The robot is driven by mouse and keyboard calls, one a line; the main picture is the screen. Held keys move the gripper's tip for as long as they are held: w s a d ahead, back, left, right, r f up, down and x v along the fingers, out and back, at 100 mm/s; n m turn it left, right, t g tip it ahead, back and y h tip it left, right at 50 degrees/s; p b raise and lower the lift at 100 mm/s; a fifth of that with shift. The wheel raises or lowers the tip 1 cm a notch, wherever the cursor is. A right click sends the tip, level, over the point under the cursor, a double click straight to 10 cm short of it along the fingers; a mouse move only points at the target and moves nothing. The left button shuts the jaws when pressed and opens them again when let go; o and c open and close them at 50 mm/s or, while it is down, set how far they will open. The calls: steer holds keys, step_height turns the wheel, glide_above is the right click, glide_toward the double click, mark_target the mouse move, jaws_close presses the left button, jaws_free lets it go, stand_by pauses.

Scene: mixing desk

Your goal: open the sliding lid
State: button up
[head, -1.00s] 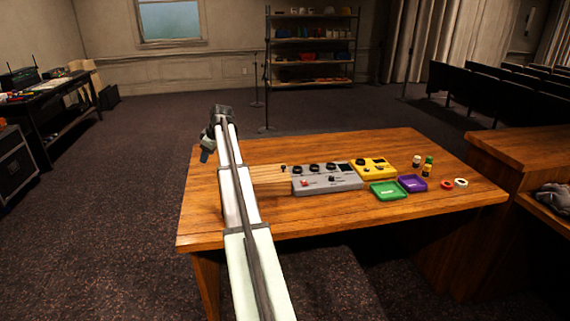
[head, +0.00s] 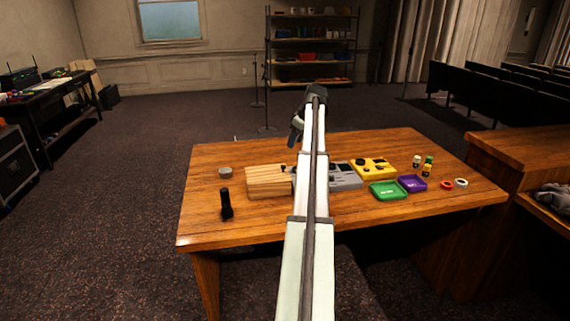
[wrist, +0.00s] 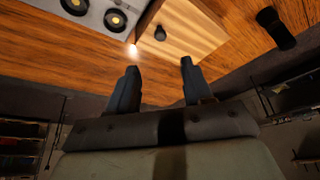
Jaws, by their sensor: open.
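A light wooden box (head: 266,187) with a striped flat lid sits on the desk's left half, left of the grey mixer. A small black knob (head: 283,168) stands near the lid's right end. The lid looks shut. In the wrist view the lid (wrist: 193,36) and knob (wrist: 160,33) show beyond my fingers. My gripper (wrist: 158,68) is open and empty, fingers apart, not touching the knob. In the head view my gripper (head: 296,132) is above the desk's far edge, behind the box, and my arm hides part of the mixer.
The grey mixer (head: 346,178) stands right beside the box. A black flashlight (head: 226,205) stands left of it, with a small grey round tin (head: 225,172) behind. A yellow device (head: 374,168), green tray (head: 388,190) and purple tray (head: 412,183) are to the right.

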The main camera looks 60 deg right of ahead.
steer(key=x, duration=1.3)
steer(key=shift+r, duration=0.1)
jaws_close()
stand_by(0.4)
